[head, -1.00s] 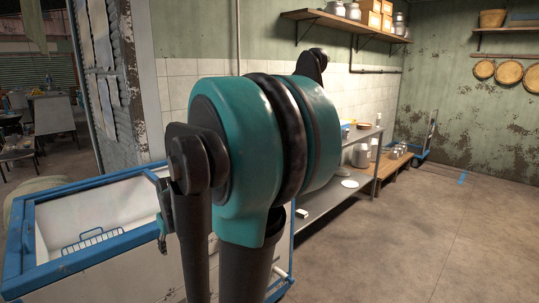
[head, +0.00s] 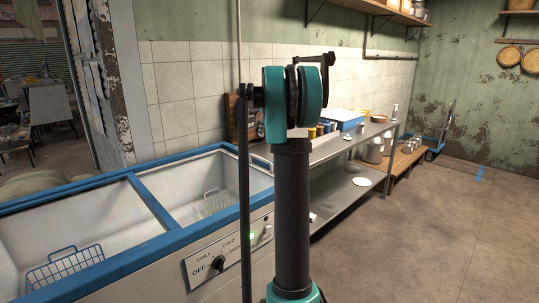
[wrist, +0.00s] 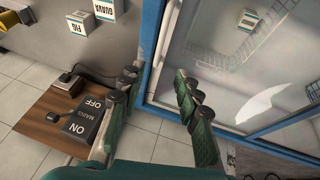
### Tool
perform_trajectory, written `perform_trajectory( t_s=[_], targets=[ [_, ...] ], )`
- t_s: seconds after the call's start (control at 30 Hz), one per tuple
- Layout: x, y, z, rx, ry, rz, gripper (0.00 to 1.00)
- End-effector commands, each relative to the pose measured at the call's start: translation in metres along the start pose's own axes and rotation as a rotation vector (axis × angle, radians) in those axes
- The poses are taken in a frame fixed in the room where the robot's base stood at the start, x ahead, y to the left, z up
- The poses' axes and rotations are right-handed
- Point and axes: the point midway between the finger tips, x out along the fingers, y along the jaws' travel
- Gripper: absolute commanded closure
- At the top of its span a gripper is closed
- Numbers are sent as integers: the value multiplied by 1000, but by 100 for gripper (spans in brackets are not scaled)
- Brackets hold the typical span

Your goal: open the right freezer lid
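The chest freezer (head: 122,259) has a blue frame and two bays side by side in the head view. The right bay (head: 187,204) is partly covered by my arm and shows a wire basket inside. In the wrist view, the blue frame (wrist: 154,72) borders a glassy pane (wrist: 237,78) with a bright reflection, a basket visible through it. I cannot tell how far the right lid is open. My gripper (wrist: 157,76) has its fingers apart, one either side of the frame's edge in the picture; contact is unclear. My gripper is not discernible in the head view.
The freezer front has a dial (head: 219,263) and a green light. A steel shelf unit (head: 345,150) stands to the right, with open floor (head: 430,235) beyond. In the wrist view, a mains switch (wrist: 84,122) sits on a wooden board, and labelled boxes (wrist: 78,22) lie near the top.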

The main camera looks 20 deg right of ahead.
Motion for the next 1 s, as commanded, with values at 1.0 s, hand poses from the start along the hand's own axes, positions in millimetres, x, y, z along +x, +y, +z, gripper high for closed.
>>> perform_trajectory(
  t_s=[1.0],
  targets=[
    [165, -1, 0, 1, 0, 0, 67]
  ],
)
